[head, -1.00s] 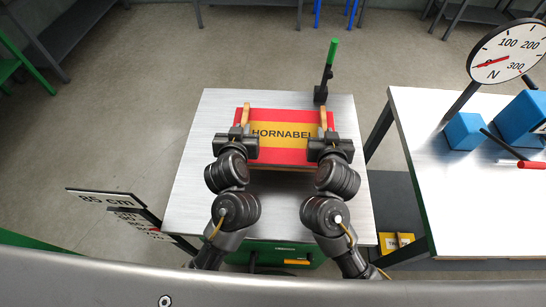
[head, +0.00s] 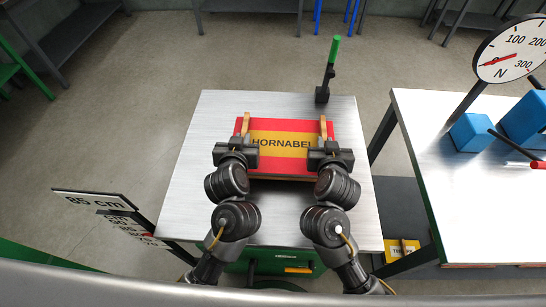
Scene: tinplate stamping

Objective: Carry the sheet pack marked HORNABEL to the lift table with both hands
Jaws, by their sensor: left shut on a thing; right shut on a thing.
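The sheet pack marked HORNABEL (head: 284,136) is a flat red pack with a yellow band and dark lettering. My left gripper (head: 241,134) is shut on the pack's left side. My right gripper (head: 327,134) is shut on its right side.
A green-handled lever (head: 333,55) stands at the table's far edge. At right, a white-topped bench (head: 460,200) carries a dial gauge (head: 510,50) and blue blocks (head: 473,132). A height sign (head: 95,202) stands at left. The tabletop around the pack is clear.

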